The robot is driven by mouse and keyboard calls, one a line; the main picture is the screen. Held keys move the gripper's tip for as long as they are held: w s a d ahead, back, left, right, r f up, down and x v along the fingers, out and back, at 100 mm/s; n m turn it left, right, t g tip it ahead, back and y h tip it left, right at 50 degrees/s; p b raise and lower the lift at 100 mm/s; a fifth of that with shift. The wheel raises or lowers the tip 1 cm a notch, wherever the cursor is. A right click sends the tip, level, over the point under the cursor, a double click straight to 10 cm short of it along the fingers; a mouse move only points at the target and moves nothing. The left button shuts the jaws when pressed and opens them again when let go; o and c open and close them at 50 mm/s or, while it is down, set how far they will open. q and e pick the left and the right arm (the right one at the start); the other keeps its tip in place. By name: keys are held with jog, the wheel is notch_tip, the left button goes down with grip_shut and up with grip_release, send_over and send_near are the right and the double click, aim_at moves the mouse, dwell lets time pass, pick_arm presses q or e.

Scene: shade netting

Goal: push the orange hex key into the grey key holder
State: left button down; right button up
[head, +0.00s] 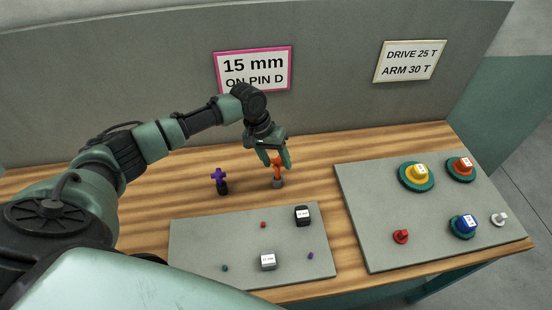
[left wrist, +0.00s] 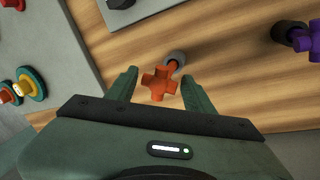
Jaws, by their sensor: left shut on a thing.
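The orange hex key (head: 277,169) stands upright above the wooden bench, its cross-shaped handle up. In the left wrist view the handle (left wrist: 158,84) is between the two fingers. My left gripper (head: 275,162) is shut on it from above; it also shows in the left wrist view (left wrist: 160,80). The grey key holder (head: 277,183) is a small round socket on the bench directly below, and it shows past the handle in the left wrist view (left wrist: 175,58). The key's lower end meets the holder's top; how deep it sits I cannot tell. My right gripper is not in view.
A purple key (head: 219,175) stands in a dark holder (head: 222,188) to the left. A grey board (head: 200,240) with small pegs and blocks lies in front. Another board (head: 365,205) with coloured knobs is at right. A wall with signs (head: 253,69) stands behind.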

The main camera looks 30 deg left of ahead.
pick_arm(q)
jog(key=shift+f, duration=0.25)
jog(key=shift+f+b, duration=0.3)
jog(key=shift+f, duration=0.4)
jog(key=shift+f, duration=0.45)
dwell(0.5)
jog(key=shift+c, duration=2.4)
grip_release()
jog(key=b+v, duration=0.2)
jog(key=v, duration=0.5)
jog(key=shift+a+r, duration=0.1)
jog(key=shift+r, duration=0.25)
